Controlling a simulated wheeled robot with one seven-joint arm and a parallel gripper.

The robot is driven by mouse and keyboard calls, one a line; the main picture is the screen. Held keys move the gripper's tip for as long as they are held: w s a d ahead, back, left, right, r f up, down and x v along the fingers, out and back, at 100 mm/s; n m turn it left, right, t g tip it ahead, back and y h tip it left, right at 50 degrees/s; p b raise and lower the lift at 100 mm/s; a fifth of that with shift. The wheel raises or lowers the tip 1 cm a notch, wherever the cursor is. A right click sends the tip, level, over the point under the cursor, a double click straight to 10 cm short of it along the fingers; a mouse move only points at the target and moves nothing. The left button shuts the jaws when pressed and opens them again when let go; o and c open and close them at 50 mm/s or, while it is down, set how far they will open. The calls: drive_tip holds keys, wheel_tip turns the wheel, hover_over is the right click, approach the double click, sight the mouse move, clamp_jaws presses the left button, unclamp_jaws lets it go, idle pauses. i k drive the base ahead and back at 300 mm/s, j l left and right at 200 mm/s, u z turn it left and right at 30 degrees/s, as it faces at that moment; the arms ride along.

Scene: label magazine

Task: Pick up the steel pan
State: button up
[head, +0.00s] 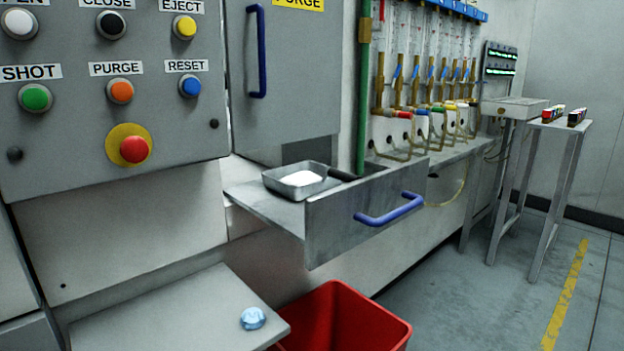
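The steel pan (280,185) is a small rectangular grey metal pan with a bright white patch inside. It sits on a grey metal shelf or drawer floor (262,204) in the middle of the head view. A dark handle-like piece (343,174) extends from its right side toward the drawer front. The drawer front (340,215), with a blue handle (390,209), stands just right of the pan and hides part of that piece. My gripper is not in view.
A button panel (75,130) fills the upper left. A cabinet door with a blue handle (257,50) is above the pan. Below are a red bin (345,318) and a lower shelf (170,315) holding a blue disc (253,318).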

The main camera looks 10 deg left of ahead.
sight(298, 181)
drive_tip(key=i+l+u, duration=0.25)
drive_tip(key=i+l, duration=0.2)
drive_tip(key=l, duration=0.15)
drive_tip(key=i+l+u, duration=0.1)
drive_tip(key=l, duration=0.25)
drive_tip(key=i+l+u, duration=0.25)
drive_tip(key=i+l, duration=0.15)
drive_tip(key=l, duration=0.3)
